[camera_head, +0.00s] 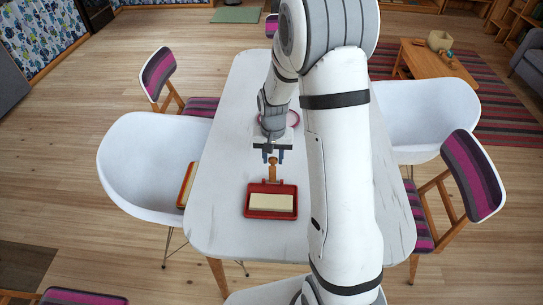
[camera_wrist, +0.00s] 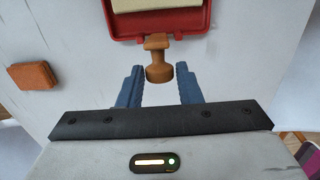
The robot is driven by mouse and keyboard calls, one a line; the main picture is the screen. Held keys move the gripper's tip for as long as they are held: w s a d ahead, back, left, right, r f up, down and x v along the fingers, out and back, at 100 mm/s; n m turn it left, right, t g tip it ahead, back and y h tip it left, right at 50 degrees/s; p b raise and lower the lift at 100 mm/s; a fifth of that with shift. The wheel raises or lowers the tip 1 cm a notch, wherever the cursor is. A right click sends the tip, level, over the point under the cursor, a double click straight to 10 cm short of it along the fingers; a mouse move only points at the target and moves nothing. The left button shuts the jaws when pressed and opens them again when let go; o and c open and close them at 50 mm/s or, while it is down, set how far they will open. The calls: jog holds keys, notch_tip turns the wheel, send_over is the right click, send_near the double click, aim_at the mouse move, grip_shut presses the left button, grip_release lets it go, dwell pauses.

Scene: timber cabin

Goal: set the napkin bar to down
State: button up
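The napkin holder is a red tray (camera_head: 247,205) with a cream napkin stack (camera_head: 271,202), on the white table. Its wooden bar (camera_head: 272,172) has a rounded knob and sticks out from the tray's far side. In the wrist view the tray's red rim (camera_wrist: 205,27) is at the top, with the bar's knob (camera_wrist: 158,68) below it. My gripper (camera_head: 272,157) is over the table just beyond the tray. In the wrist view my gripper (camera_wrist: 159,82) is open, its two blue fingers on either side of the knob with narrow gaps. The bar's hinge is not clear.
An orange-brown block (camera_wrist: 35,76) lies on the table. A pink-rimmed thing (camera_head: 293,118) is partly hidden behind my arm. White chairs (camera_head: 150,165) and striped chairs (camera_head: 472,175) surround the table (camera_head: 222,225).

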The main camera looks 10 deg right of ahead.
grip_shut()
jog(key=shift+a, duration=0.2)
jog(key=shift+d, duration=0.15)
